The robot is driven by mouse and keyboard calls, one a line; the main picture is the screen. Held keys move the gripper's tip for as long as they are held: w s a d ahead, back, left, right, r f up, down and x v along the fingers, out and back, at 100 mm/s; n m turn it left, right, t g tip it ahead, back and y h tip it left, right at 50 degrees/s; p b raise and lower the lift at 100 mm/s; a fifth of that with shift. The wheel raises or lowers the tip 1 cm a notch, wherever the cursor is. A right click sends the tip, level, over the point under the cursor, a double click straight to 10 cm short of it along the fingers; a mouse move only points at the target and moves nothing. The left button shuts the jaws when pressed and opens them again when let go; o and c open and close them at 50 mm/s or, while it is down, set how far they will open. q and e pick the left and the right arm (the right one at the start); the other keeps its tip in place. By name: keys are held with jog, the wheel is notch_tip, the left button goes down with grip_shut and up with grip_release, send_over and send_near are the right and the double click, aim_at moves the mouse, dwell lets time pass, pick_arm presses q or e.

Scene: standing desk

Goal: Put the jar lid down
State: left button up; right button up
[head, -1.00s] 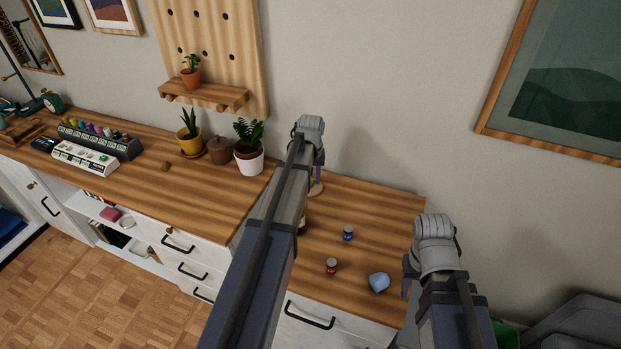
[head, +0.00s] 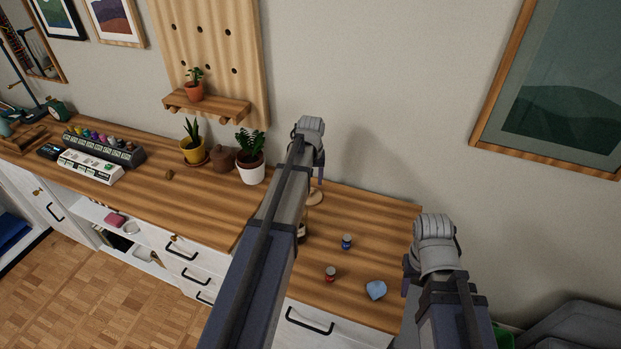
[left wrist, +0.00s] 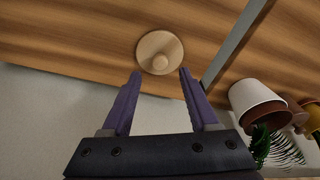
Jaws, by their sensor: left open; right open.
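The jar lid, a round pale wooden disc with a knob, lies on the desk in the left wrist view (left wrist: 160,50). It also shows in the head view (head: 315,198), partly hidden by my left gripper (head: 318,185). In the left wrist view my left gripper (left wrist: 160,74) is open and empty, its fingertips apart and just short of the lid, which appears beyond the gap. My right gripper (head: 407,275) hangs over the right end of the desk, seen from its side; it is open, with nothing visible in it.
A blue jar (head: 347,242), a red jar (head: 330,274) and a light-blue object (head: 376,290) stand on the right desk section (head: 380,220). A white-potted plant (head: 250,172) and a brown pot (head: 222,160) stand left. Something behind my left arm is mostly hidden.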

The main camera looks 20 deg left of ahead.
pick_arm(q)
notch_tip(320, 180, up, 8)
jog(key=s+p, duration=0.1)
jog(key=p, duration=0.6)
jog(key=s+d+m+g, duration=0.1)
jog(key=s+d+m, duration=0.8)
jog(key=s+d, duration=1.3)
jog(key=d, duration=0.4)
jog(key=shift+s+d+f+g+b, duration=0.15)
jog(key=shift+s+f+g+b, duration=0.15)
jog(key=shift+s+g, duration=0.1)
jog(key=shift+f+b, duration=0.6)
jog(key=shift+b, duration=0.05)
